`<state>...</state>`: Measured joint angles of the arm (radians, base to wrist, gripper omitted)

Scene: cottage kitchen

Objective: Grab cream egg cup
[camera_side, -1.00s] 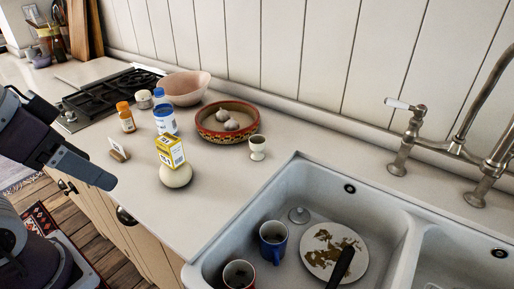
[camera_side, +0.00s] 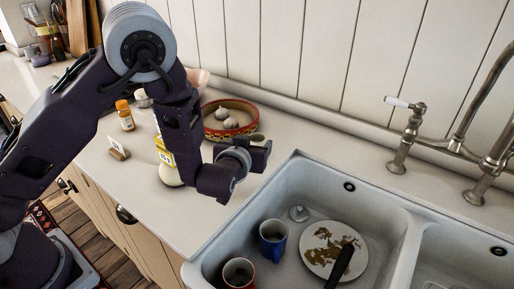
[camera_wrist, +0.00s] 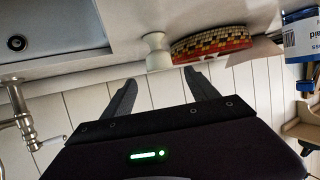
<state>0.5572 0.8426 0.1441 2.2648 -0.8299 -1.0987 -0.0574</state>
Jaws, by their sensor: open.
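The cream egg cup (camera_wrist: 157,50) shows in the wrist view, which is upside down, beside the patterned bowl. It stands on the counter, just beyond the fingertips and roughly between their lines. In the side view only the top of the egg cup (camera_side: 257,137) shows; my gripper hides the rest. My gripper (camera_wrist: 159,76) is open with nothing between its two dark fingers. In the side view my gripper (camera_side: 260,153) is low over the counter near the sink's back left corner, in front of the egg cup. I cannot tell the exact gap.
The red patterned bowl (camera_side: 245,128) with garlic stands close to the egg cup. An orange-capped bottle (camera_side: 125,117) stands left. The sink (camera_side: 330,203) holds a blue mug (camera_side: 272,240), a red mug (camera_side: 239,274) and a dirty plate (camera_side: 325,262).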

